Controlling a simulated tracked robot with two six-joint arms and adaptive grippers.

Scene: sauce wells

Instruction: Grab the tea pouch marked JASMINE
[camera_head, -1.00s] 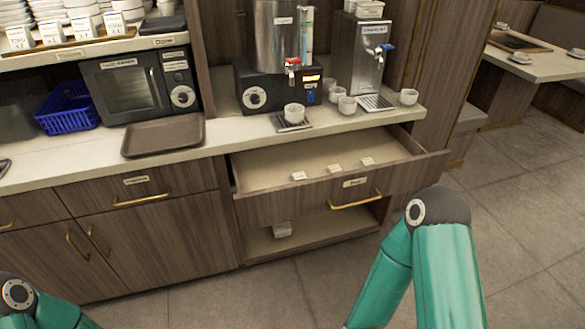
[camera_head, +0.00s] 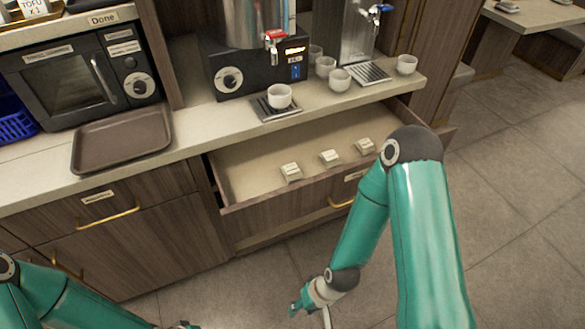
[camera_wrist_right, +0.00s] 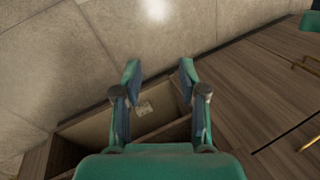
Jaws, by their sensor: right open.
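Three small pale pouches, a left one (camera_head: 291,172), a middle one (camera_head: 329,158) and a right one (camera_head: 364,147), lie in a row in the open drawer (camera_head: 262,212). Their marks are too small to read, so I cannot tell which is JASMINE. My right gripper (camera_head: 311,311) is low in front of the drawer, apart from the pouches. In the right wrist view my right gripper (camera_wrist_right: 160,70) is open and empty. A small pale item (camera_wrist_right: 145,108) shows beyond its fingers there; I cannot tell what it is.
The counter above holds a brown tray (camera_head: 122,138), a microwave (camera_head: 75,85), a black-based dispenser (camera_head: 232,80) and several white cups, one (camera_head: 279,96) on a drip tray. My right arm passes in front of the drawer's right end. Open floor (camera_head: 500,200) lies right.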

